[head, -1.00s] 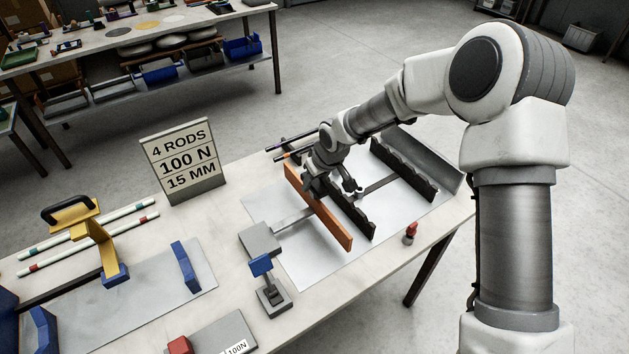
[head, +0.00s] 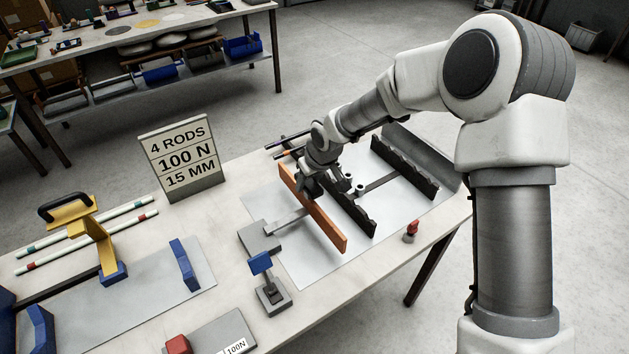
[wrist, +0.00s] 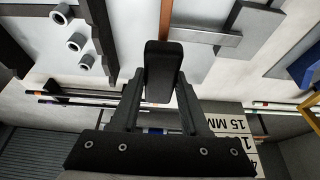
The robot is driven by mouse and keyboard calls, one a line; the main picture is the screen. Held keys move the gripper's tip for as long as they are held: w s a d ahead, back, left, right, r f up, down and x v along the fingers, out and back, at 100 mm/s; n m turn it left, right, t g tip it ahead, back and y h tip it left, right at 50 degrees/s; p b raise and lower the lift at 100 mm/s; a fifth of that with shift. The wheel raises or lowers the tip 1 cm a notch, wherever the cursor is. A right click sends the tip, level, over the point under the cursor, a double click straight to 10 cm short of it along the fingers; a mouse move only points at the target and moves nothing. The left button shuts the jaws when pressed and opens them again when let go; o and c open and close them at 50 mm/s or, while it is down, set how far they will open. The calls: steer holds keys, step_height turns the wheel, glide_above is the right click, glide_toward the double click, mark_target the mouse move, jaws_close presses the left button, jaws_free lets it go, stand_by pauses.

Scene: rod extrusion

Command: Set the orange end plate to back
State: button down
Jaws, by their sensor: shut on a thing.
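The orange end plate (head: 322,222) stands on edge on the grey metal sheet, left of a black notched rack (head: 350,208). My gripper (head: 308,190) is low over the plate's far half and shut on it. In the wrist view the orange plate (wrist: 165,14) runs up to my closed fingers (wrist: 160,75), which hide the gripped part. A metal bar (head: 287,221) reaches from a grey block (head: 260,238) to the plate's left face.
Several short grey tubes (wrist: 76,41) stand just right of the near rack. A second black rack (head: 405,168) stands farther right. Dark rods (head: 290,153) lie behind my gripper. A sign (head: 182,160), a blue-topped post (head: 262,265) and a red-topped peg (head: 411,231) stand around the sheet.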

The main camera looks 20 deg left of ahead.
steer(key=s+a+b, duration=0.4)
steer(key=s+a, duration=0.1)
steer(key=s, duration=0.1)
steer(key=shift+s+a, duration=0.25)
steer(key=shift+c, duration=2)
jaws_free()
steer(key=shift+s+a, duration=0.1)
steer(key=p+v, duration=0.2)
steer(key=v, duration=1.5)
steer(key=shift+r, duration=0.15)
